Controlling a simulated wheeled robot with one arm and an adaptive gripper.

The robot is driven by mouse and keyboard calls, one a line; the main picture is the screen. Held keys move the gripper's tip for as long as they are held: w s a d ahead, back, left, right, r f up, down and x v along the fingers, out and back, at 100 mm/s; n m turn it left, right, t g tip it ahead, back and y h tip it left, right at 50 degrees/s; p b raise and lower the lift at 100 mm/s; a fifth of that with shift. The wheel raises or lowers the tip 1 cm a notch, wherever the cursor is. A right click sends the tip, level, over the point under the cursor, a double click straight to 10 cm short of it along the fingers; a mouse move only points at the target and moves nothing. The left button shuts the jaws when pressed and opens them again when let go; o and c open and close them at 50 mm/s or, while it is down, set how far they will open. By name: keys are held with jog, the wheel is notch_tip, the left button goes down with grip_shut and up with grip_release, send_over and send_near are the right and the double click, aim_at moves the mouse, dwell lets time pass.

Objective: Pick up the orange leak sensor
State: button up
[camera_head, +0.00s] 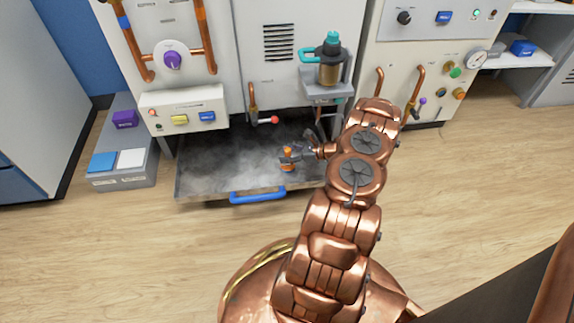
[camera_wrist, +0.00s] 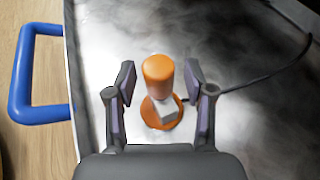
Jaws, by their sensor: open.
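The orange leak sensor (camera_head: 288,158) stands in a grey, mist-filled tray (camera_head: 215,191) at the foot of the machine. In the wrist view the sensor (camera_wrist: 158,70) has an orange round top, a small grey block and an orange disc base. My gripper (camera_wrist: 159,78) is open, with one finger on each side of the sensor's top and a visible gap on both sides. In the head view my gripper (camera_head: 302,151) is beside the sensor, and my arm hides part of the tray's right side.
A blue handle (camera_head: 257,196) is on the tray's front edge. A dark cable (camera_wrist: 270,75) runs across the tray to the right of the sensor. A red-tipped lever (camera_head: 274,119) and a teal-topped canister (camera_head: 331,62) are behind. Wooden floor lies open in front.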

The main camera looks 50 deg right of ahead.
jog(key=shift+c, duration=0.4)
grip_shut()
